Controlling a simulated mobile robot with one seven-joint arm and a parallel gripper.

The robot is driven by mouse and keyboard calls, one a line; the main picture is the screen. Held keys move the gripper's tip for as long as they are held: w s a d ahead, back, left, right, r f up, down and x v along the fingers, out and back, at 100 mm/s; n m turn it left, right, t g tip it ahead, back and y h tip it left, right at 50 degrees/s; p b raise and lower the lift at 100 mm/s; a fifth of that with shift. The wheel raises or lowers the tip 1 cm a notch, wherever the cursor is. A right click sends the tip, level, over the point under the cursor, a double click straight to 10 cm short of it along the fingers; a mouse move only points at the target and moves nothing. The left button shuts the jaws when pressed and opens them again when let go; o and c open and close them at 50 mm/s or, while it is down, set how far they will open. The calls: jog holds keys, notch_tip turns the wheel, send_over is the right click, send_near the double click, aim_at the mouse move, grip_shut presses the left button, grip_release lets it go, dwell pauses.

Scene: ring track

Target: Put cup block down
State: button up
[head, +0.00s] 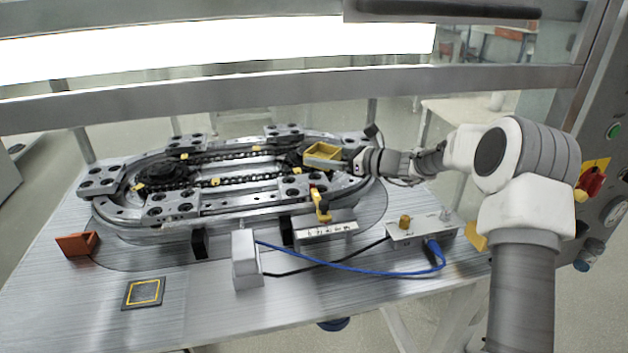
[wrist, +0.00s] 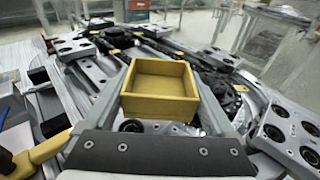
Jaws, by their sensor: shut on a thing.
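The cup block is a yellow, open-topped square box (head: 323,155), empty inside. It also shows in the middle of the wrist view (wrist: 160,82). My gripper (head: 342,160) is shut on it, with one grey finger along each side. The block is upright or nearly so, over the right end of the oval ring track (head: 195,207). I cannot tell for sure whether it touches the track beneath it. The parts of the track under the block are hidden.
A dark square pad with a yellow outline (head: 133,304) lies at the table's front left. An orange-brown bracket (head: 76,245), a white box (head: 247,262), a yellow-handled clamp (head: 321,204) and a control box with a blue cable (head: 340,266) stand before the track.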

aim_at(315, 181)
jog(key=shift+s+a+f, duration=0.1)
jog(key=shift+a+f, duration=0.3)
jog(key=shift+a, duration=0.2)
jog(key=shift+a+f, duration=0.4)
jog(key=shift+a, duration=0.2)
notch_tip(315, 181, down, 4)
jog(key=shift+r+b, duration=0.1)
jog(key=shift+b, duration=0.95)
jog(key=o, duration=1.1)
jog(key=shift+r, duration=0.1)
jog(key=p+v, duration=0.2)
jog(key=v, duration=1)
jog(key=shift+p, duration=0.35)
jog(key=shift+s, duration=0.15)
